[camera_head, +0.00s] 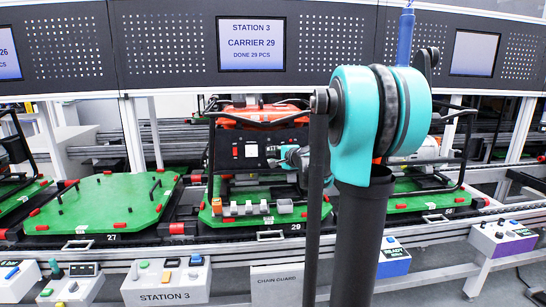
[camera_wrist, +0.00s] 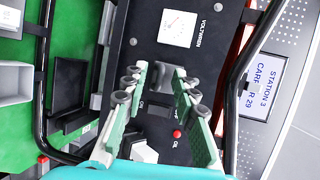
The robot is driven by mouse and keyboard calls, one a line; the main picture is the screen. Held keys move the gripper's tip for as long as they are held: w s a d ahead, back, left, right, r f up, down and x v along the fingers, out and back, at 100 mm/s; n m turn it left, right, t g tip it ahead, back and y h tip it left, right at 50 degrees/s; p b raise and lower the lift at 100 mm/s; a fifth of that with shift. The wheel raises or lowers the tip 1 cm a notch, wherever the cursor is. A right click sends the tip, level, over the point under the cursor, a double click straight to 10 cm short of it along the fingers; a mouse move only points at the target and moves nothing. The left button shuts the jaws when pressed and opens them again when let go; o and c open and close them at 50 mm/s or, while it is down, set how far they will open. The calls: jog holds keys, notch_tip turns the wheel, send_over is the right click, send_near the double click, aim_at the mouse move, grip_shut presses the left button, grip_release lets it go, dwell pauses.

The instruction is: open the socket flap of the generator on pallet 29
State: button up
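The generator (camera_head: 265,118) with an orange top and black frame stands on green pallet 29 (camera_head: 265,221). In the head view my gripper (camera_head: 290,156) is partly hidden by my arm.
Black frame tubes (camera_wrist: 41,75) run along both sides of the panel in the wrist view. Small coloured parts and grey bins (camera_head: 285,206) stand at pallet 29's front. Green pallet 27 (camera_head: 105,205) is at left. A Station 3 control box (camera_head: 165,283) is in front.

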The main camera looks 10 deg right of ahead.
aim_at(273, 154)
grip_shut()
jog(key=shift+r, duration=0.15)
dwell(0.4)
notch_tip(273, 154, up, 2)
jog(key=m+g, duration=0.1)
jog(key=g, duration=0.3)
jog(key=shift+s+r+h, duration=0.1)
jog(key=shift+h, duration=0.2)
jog(key=r+g, duration=0.1)
jog(key=g, duration=0.1)
jog(key=w+r+m+g, duration=0.1)
jog(key=g, duration=0.2)
jog(key=r+m+g, duration=0.1)
jog(key=g, duration=0.1)
jog(key=shift+w+r+g, duration=0.25)
jog(key=shift+w+g, duration=0.05)
jog(key=shift+g, duration=0.1)
jog(key=shift+w+r+m+g, duration=0.2)
jog(key=shift+w+r+g, duration=0.2)
jog(key=shift+g, duration=0.65)
jog(key=shift+w+r+m+g, duration=0.25)
jog(key=shift+w+g, duration=0.2)
jog(key=shift+g, duration=0.6)
